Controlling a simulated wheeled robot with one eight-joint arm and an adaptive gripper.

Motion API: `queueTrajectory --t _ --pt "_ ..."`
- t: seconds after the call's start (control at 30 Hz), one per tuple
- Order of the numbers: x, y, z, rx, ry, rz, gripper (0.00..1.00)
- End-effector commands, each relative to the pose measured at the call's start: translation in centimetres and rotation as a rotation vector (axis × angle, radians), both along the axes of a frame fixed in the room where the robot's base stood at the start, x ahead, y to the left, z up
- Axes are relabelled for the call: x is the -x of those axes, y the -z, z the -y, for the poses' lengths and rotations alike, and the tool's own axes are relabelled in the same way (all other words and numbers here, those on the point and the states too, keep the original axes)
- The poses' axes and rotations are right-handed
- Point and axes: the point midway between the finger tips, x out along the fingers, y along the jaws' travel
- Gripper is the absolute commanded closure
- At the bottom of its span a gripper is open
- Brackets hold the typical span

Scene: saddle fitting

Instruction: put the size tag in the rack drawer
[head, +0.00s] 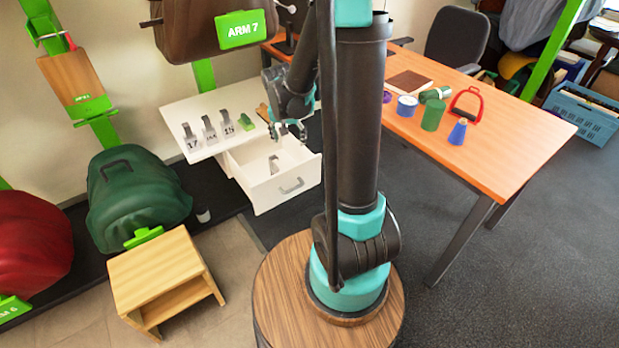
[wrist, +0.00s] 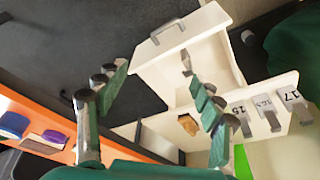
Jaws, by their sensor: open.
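The rack drawer (head: 268,194) is pulled out below the white rack top; its front and handle also show in the wrist view (wrist: 205,28). A grey size tag (head: 273,166) lies inside the drawer, and it shows near the right fingers in the wrist view (wrist: 186,61); its number is not readable. My gripper (head: 289,132) is open with nothing between its fingers, above the back of the drawer. In the wrist view my spread fingers (wrist: 155,78) frame part of the drawer, apart from the tag.
Several grey numbered tags (head: 209,129) stand on the white rack top (head: 180,110), beside a green piece (head: 246,121) and a brown piece (head: 262,112). An orange table (head: 500,135) with cans stands right. A wooden step (head: 160,275) stands in front left.

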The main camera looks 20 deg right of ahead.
Motion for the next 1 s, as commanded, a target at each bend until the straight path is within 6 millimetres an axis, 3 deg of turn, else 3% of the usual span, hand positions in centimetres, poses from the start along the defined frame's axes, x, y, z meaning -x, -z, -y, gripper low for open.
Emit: queueTrajectory --t 0.03,0.23,0.5,0.7,1.0 --pt "2.1 -0.6 0.3 -0.003 -0.036 0.004 0.33" --pt "8.8 -1.7 1.0 -0.003 -0.198 0.028 0.33" --pt "16.8 -0.9 1.1 0.011 -0.391 0.07 0.33" --pt "19.4 -0.1 1.1 0.021 -0.461 0.088 0.33" --pt "19.6 0.0 1.0 0.022 -0.473 0.091 0.33"
